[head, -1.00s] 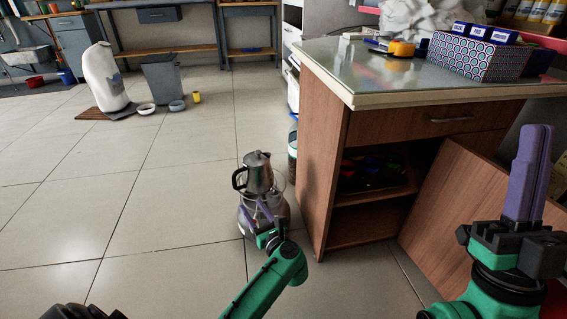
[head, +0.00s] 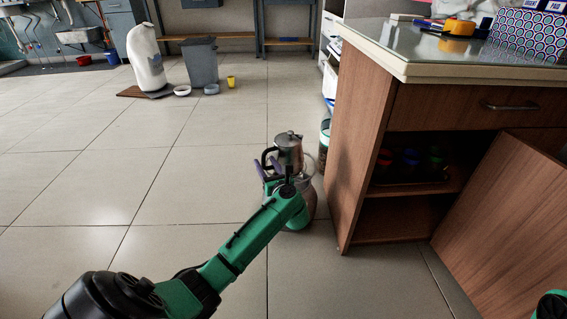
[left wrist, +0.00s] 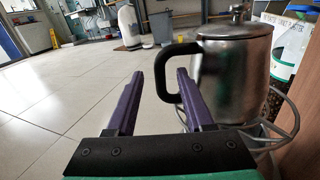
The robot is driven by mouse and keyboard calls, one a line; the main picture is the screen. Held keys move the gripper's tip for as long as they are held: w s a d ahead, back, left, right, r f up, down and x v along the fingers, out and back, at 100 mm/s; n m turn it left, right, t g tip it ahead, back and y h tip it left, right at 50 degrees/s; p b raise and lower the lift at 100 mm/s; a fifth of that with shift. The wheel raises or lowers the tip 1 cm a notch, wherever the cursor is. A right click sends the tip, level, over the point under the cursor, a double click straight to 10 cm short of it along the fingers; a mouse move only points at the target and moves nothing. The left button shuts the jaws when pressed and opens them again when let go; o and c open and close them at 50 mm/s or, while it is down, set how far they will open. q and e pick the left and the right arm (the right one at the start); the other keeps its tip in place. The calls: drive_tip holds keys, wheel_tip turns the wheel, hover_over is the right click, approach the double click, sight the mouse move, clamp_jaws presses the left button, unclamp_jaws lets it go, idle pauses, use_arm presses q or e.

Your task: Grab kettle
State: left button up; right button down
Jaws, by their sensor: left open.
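A silver metal kettle (head: 290,150) with a black handle and a lid stands upright on a round stand with a wire rim (head: 305,205) on the floor. In the left wrist view the kettle (left wrist: 238,75) fills the right side, and its black handle (left wrist: 172,66) is just ahead of my fingers. My left gripper (head: 268,168) is open, with two purple fingers beside the kettle's left side. In the left wrist view the gripper (left wrist: 160,95) points at the handle, with nothing held between the fingers. Of my right arm only a green piece shows at the lower right edge.
A wooden counter (head: 362,130) with a glass top stands just right of the kettle, with an open lower shelf. A white bag-like object (head: 146,58), a grey bin (head: 199,62) and a yellow cup (head: 231,81) stand farther back. The tiled floor to the left is clear.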

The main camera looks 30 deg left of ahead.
use_arm(q)
drive_tip(key=b+x, duration=0.1)
drive_tip(key=x, duration=0.1)
drive_tip(key=shift+w+a+f, duration=0.15)
drive_tip(key=shift+w+a, duration=0.05)
drive_tip(key=shift+a, duration=0.15)
clamp_jaws()
drive_tip(key=shift+r, duration=0.25)
idle(0.8)
